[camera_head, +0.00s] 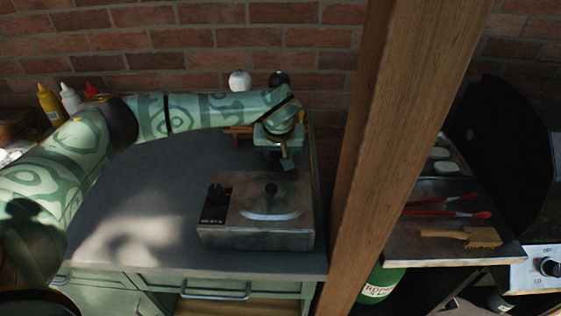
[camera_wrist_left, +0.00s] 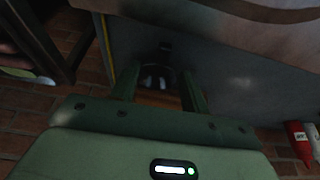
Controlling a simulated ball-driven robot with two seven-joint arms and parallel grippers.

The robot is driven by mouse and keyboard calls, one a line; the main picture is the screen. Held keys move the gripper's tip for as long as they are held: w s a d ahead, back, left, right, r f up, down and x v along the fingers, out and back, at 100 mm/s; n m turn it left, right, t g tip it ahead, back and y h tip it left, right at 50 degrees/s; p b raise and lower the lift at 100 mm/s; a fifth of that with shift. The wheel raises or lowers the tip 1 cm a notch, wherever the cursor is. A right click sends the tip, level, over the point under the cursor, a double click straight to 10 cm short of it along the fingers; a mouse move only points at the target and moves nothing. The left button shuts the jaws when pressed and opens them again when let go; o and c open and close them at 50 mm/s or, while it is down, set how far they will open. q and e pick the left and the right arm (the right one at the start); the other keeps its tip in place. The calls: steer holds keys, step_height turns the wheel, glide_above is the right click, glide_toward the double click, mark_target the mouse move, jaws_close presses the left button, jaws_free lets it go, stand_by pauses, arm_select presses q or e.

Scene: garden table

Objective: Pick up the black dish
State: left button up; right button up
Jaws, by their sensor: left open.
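My left gripper (camera_head: 287,163) is open above the back right of the grey counter, behind the metal burner box. In the left wrist view its two fingers (camera_wrist_left: 160,88) stand apart, with a dark, shiny object (camera_wrist_left: 157,75) showing between them; I cannot tell whether it is the black dish, or how far off it is. I see no clear black dish in the head view. A dark round rim (camera_head: 38,304) is cut off at the bottom left corner, and I cannot tell what it is. My right gripper is not in view.
The burner box (camera_head: 258,236) stands on the counter (camera_head: 150,190), whose left middle is clear. A wooden post (camera_head: 395,120) rises at its right. White and dark round tops (camera_head: 238,81) show behind my arm. Sauce bottles (camera_head: 70,98) stand at the left.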

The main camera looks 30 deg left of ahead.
mark_target(279, 166)
arm_select(q)
steer(key=shift+w+f, duration=0.1)
steer(key=shift+f, duration=0.4)
steer(key=b+x, duration=0.2)
steer(key=x, duration=0.3)
steer(key=shift+s+f, duration=0.1)
steer(key=shift+s, duration=0.2)
steer(key=shift+c, duration=1.3)
jaws_close()
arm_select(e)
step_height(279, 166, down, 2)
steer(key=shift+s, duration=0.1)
